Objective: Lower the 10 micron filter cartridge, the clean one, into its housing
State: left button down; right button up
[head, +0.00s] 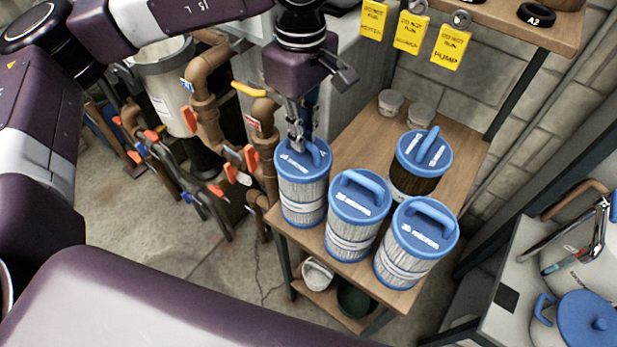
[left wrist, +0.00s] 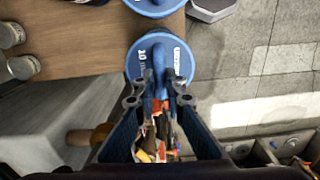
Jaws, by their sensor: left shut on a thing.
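My left gripper (head: 299,138) is shut on the blue handle of a cartridge (head: 303,190) with pale, clean pleats, at the bench's front left corner. In the left wrist view, the gripper (left wrist: 160,92) grips the handle across the blue lid (left wrist: 143,62), which reads "10" and part of "micron". The cartridge is upright; I cannot tell whether its base touches the bench. A grey open-topped cylinder (head: 168,88), apparently a housing, stands at upper left, partly hidden by my arm. My right gripper is not in view.
Two more pale cartridges (head: 351,225) (head: 407,252) and a brown, dirty one (head: 408,182) stand close by on the wooden bench (head: 365,130). Pipes with orange-handled valves (head: 248,158) stand left of the bench. Yellow tags (head: 411,32) hang above from a shelf.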

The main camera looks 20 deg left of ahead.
pick_arm(q)
jog(key=shift+r+p, duration=0.55)
jog(key=shift+r, duration=0.9)
jog(key=shift+r+p, duration=0.45)
jog(key=shift+r, duration=0.5)
